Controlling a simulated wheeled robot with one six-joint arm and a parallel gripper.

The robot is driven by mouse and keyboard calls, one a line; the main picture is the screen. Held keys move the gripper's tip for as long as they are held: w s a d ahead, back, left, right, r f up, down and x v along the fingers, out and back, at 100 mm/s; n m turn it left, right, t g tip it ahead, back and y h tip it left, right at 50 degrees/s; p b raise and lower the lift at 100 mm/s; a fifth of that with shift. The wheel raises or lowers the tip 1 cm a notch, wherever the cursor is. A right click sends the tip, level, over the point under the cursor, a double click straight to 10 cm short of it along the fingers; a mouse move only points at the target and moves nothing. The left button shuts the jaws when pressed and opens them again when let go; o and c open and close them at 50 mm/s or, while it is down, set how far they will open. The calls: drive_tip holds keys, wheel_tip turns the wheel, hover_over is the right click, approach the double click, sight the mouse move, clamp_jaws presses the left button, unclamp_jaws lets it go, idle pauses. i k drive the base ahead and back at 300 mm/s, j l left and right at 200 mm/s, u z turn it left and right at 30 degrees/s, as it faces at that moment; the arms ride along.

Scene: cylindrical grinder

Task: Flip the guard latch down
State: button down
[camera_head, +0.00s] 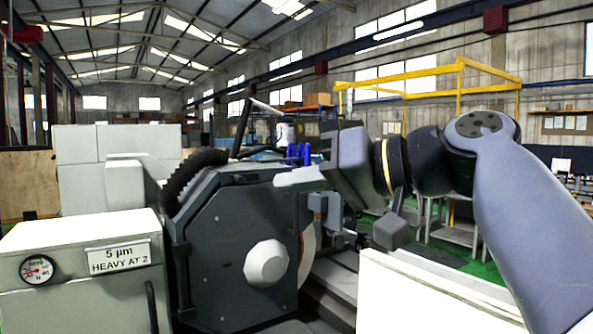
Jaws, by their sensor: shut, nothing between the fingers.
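My arm comes in from the right, and my gripper (285,180) points left at the upper right edge of the dark grey wheel guard (225,235). Its pale fingers are shut with nothing seen between them. They overlap the guard's top corner in the picture; I cannot tell whether they touch it. The guard has a large white faceted knob (266,263) on its face, and part of the grinding wheel (307,255) shows at its right edge. I cannot make out the guard latch for certain; it may be hidden behind my gripper or too small to tell.
A black ribbed hose (190,178) curves over the guard's left side. A pale cabinet with a gauge (37,269) and a label plate (118,257) stands front left. A white panel (425,295) is at lower right. Small blue parts (297,153) show behind the fingers.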

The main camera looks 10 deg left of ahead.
sight(240, 179)
drive_tip(key=i+j+z, duration=0.4)
drive_tip(key=j, duration=0.25)
drive_tip(key=i+j+z, duration=0.15)
drive_tip(key=j, duration=0.25)
drive_tip(key=i+j+z, duration=0.2)
drive_tip(key=i+j, duration=0.15)
drive_tip(key=j, duration=0.2)
drive_tip(key=i+j, duration=0.15)
drive_tip(key=j, duration=0.15)
